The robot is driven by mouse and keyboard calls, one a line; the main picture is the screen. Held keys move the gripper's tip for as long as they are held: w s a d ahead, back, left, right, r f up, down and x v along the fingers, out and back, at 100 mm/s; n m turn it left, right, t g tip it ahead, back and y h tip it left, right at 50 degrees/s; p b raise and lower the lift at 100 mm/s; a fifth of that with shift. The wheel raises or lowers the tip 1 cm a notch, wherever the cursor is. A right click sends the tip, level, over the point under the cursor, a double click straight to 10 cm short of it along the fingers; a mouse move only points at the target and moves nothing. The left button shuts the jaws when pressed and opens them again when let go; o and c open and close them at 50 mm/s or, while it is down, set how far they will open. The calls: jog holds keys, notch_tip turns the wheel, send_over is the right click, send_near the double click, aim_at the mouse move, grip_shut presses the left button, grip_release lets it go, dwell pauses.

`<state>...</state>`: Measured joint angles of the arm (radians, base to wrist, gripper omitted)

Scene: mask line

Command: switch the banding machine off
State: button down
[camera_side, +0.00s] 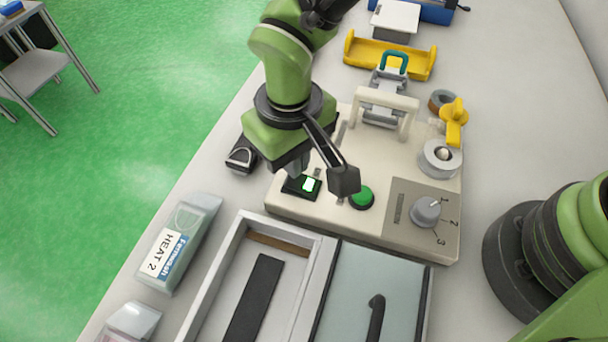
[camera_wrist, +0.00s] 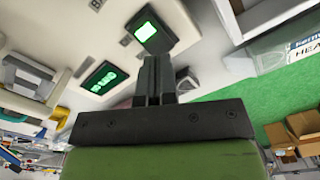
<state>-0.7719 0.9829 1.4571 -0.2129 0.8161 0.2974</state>
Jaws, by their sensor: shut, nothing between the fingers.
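The banding machine (camera_side: 290,208) is a beige unit on the bench. Its black rocker switch (camera_side: 302,187) has a lit green-white face near the machine's front left corner. The lit switch also shows in the wrist view (camera_wrist: 148,30), just beyond my fingertips. My gripper (camera_side: 297,170) points down close above the switch, shut and empty. Its closed dark fingers show in the wrist view (camera_wrist: 156,62). I cannot tell whether the fingertips touch the switch. A green display (camera_wrist: 100,76) glows on the machine in the wrist view.
A green round button (camera_side: 361,197) and a grey dial knob (camera_side: 426,211) marked 1, 2, 3 sit right of the switch. A yellow handle (camera_side: 454,122) rises at the back right.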

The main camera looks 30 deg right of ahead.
jog(key=shift+f, duration=1.3)
dwell(1.0)
jog(key=shift+r, duration=3.5)
